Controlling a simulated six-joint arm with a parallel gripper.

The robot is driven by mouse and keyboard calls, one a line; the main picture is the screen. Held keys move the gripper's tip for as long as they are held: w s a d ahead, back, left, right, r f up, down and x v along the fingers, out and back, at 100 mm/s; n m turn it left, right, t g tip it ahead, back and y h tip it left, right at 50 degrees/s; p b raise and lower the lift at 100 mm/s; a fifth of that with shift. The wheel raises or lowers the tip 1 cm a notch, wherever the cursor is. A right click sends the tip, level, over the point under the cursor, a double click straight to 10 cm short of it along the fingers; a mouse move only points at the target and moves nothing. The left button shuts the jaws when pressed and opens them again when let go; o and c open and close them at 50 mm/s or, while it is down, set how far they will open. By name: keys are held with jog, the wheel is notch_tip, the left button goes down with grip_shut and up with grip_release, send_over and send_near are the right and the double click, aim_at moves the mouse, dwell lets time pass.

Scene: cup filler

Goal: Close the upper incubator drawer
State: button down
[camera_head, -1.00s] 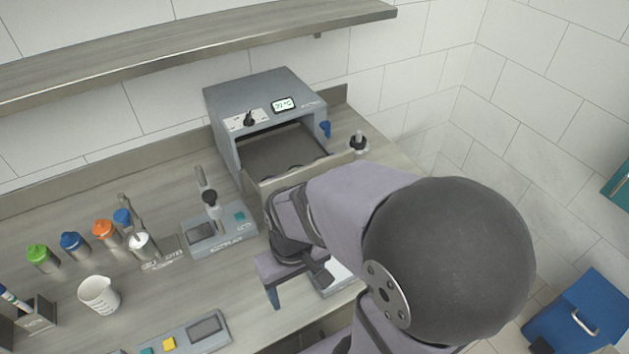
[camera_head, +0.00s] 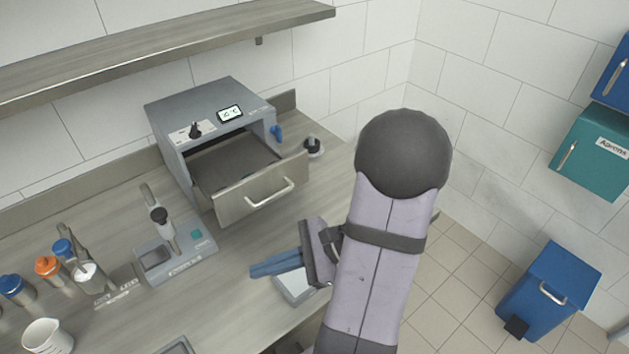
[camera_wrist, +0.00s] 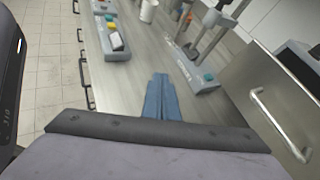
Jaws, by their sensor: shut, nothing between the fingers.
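The incubator (camera_head: 212,115) is a grey box standing against the back wall. Its upper drawer (camera_head: 262,193) is pulled out, with a grey front panel and a bar handle (camera_head: 270,192). The drawer front also shows at the right of the wrist view (camera_wrist: 275,95), with its handle (camera_wrist: 280,125). My gripper (camera_head: 252,272) is shut and empty, its blue fingers in front of and below the drawer, apart from it. The shut fingers also show in the wrist view (camera_wrist: 160,80). Whether a lower drawer exists is hidden behind the open one.
A grey device with a teal button (camera_head: 175,248) stands left of the drawer. A pale flat device (camera_head: 292,288) lies under my gripper. A dark-topped bottle (camera_head: 314,148) is right of the incubator. Several capped bottles and a white beaker (camera_head: 46,338) are at the left.

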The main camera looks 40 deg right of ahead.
jog(key=w+d+r+m+t+h, duration=0.1)
jog(key=w+d+m+t+h, duration=0.15)
jog(key=d+m+t, duration=0.55)
jog(key=m+t+h+b, duration=0.2)
jog(key=m+t+h, duration=0.1)
jog(key=m+h, duration=0.4)
send_near(306, 169)
jog(key=shift+n+h, duration=0.6)
jog(key=shift+h, duration=0.05)
jog(key=w+p, duration=0.5)
jog(key=shift+a+r, duration=0.2)
jog(key=shift+a, duration=0.2)
jog(key=shift+w+f+p, duration=0.15)
jog(key=shift+w+p, duration=0.2)
jog(key=shift+w, duration=0.35)
jog(key=w+b, duration=0.2)
jog(key=w, duration=0.4)
jog(key=w+b, duration=0.3)
jog(key=w, duration=0.3)
jog(key=w+b, duration=0.3)
jog(key=w, duration=0.3)
jog(key=shift+w+r, duration=0.3)
